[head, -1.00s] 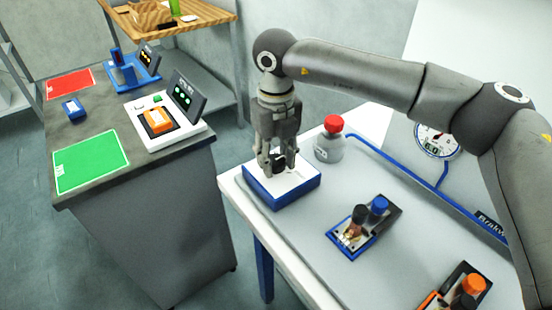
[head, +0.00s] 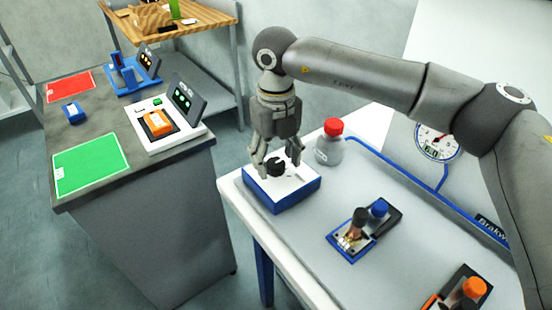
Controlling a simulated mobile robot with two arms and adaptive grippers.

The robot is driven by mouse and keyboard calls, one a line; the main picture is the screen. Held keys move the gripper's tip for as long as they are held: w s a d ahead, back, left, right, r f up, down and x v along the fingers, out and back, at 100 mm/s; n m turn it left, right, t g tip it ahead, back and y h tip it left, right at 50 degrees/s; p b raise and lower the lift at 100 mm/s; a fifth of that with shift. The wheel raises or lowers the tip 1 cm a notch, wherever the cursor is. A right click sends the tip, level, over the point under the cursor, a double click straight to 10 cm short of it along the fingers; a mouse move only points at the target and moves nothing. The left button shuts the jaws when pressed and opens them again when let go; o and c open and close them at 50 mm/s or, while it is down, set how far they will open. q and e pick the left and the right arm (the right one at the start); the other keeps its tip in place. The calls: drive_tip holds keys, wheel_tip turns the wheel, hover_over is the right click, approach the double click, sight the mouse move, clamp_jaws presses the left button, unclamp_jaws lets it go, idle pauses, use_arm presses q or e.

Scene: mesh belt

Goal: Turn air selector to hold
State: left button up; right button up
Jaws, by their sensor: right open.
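The air selector is a blue box with a white top (head: 262,192) on the near left part of the light table, with a black knob (head: 276,167) on top. My right gripper (head: 273,170) points down over the box, its fingers open on either side of the knob. The fingers look apart from the knob, though I cannot tell how high the tips are. Any position marks on the box top are too small to read. My left gripper is not in view.
A grey bottle with a red cap (head: 329,144) stands just right of the box. A blue fixture (head: 350,243) and an orange one (head: 450,296) sit nearer on the table. A blue pipe (head: 400,178) and round gauge (head: 436,141) lie behind. A grey bench (head: 130,170) stands left.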

sight(276, 163)
wheel_tip(276, 163, up, 11)
idle(0.3)
drive_tip(key=shift+r, duration=0.1)
